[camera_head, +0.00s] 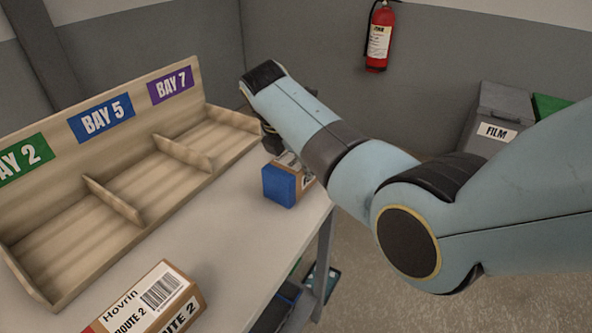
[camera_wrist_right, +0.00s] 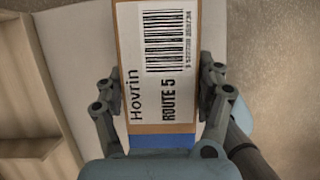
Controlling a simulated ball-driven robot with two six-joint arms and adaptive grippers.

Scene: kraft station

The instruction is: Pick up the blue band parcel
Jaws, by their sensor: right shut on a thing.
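The blue band parcel (camera_head: 281,184) is a brown box with a blue end, at the right edge of the table in the head view. In the right wrist view the parcel (camera_wrist_right: 160,75) shows a white label reading Hovrin and ROUTE 5, with a barcode and a blue band at its near end. My right gripper (camera_wrist_right: 160,92) is shut on the parcel, one finger on each long side. In the head view my right arm hides most of the gripper and part of the parcel. My left gripper is in neither view.
A wooden sorting rack (camera_head: 130,160) with bays marked 2, 5 and 7 stands at the left. A ROUTE 2 parcel (camera_head: 150,300) lies on the table (camera_head: 232,245) near the front. A grey FILM bin (camera_head: 497,105) and a fire extinguisher (camera_head: 380,38) are at the back.

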